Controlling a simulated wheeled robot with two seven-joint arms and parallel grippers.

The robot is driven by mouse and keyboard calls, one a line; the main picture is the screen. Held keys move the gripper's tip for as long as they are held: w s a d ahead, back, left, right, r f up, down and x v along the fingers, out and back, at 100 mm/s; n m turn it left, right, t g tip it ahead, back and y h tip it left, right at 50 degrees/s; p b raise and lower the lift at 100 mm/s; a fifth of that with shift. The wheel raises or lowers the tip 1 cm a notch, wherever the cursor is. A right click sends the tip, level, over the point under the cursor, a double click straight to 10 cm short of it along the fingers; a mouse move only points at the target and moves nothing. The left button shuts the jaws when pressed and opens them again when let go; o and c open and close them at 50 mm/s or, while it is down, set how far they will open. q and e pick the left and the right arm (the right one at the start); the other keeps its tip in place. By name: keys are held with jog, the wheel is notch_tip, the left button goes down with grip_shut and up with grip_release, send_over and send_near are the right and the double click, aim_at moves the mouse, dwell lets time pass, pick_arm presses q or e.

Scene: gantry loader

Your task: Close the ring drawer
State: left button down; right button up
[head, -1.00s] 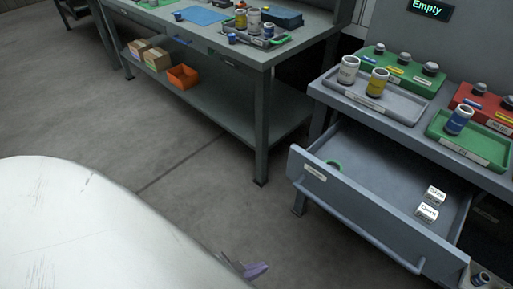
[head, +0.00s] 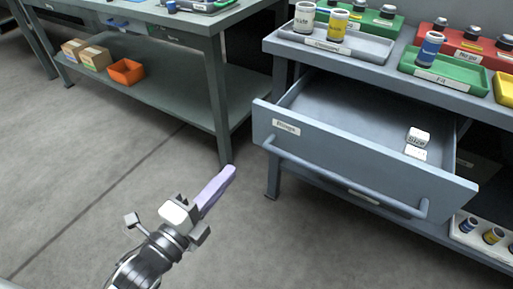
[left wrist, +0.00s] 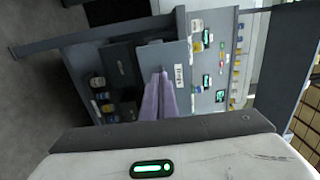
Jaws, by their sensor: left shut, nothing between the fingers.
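The ring drawer (head: 350,165) stands pulled out from the grey bench at the right of the head view. Its front bears a white label at the left and a long bar handle (head: 340,180). My right gripper is not in view.
A grey tray (head: 370,50) with two bottles and green (head: 445,88) and red trays stand on the bench top. A second table (head: 215,90) with an orange bin (head: 126,72) on its shelf stands at the left. The floor before the drawer is clear.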

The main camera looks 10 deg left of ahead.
aim_at(264, 132)
pick_arm(q)
jog(key=b+x, duration=0.1)
jog(key=x, duration=1.2)
